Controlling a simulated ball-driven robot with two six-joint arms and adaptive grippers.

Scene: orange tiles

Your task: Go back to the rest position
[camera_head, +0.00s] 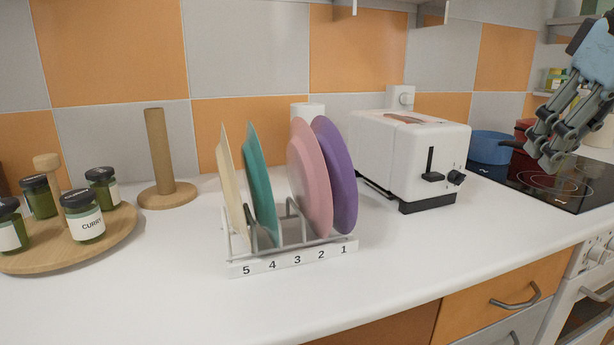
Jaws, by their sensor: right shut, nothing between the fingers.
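My right gripper (540,152) hangs at the upper right, above the cooktop, shut and empty. It is well apart from the dish rack (290,262), which stands on the white counter. The rack has slots marked 5 to 1 from left to right. It holds a cream plate (231,195), a teal plate (260,185), a pink plate (309,180) and a purple plate (342,175), all on edge. The cream and teal plates stand on the left side, the pink and purple ones on the right. My left gripper is not in view.
A white toaster (400,150) stands right of the rack. A blue pot (490,148) is on the black cooktop (535,180). A wooden holder (160,165) and a round tray (110,237) with several jars are at left. The front counter is clear.

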